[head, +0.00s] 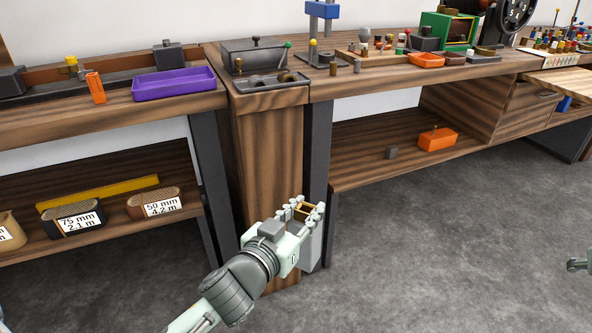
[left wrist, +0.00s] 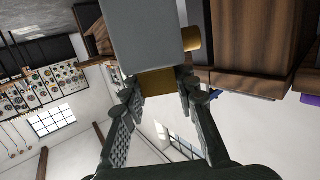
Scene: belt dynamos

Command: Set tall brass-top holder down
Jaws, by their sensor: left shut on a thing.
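My left gripper (head: 309,209) is shut on the tall brass-top holder (head: 313,246), in front of the dark bench leg. In the head view, a little brass shows between the fingers and the grey body hangs below them, partly hidden by the hand. In the left wrist view the holder (left wrist: 150,40) is a large grey block. Its brass top (left wrist: 158,83) sits between the fingertips (left wrist: 160,90), and a brass stub sticks out at its side. My right gripper (head: 578,265) barely shows at the right edge, so its state is unclear.
The wooden bench top (head: 335,88) runs behind my left gripper, with a grey box (head: 253,55), a purple tray (head: 174,84) and a blue-topped stand (head: 321,30). The lower shelf (head: 375,165) holds an orange block (head: 437,139) and a small grey block (head: 391,153), with bare wood around them.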

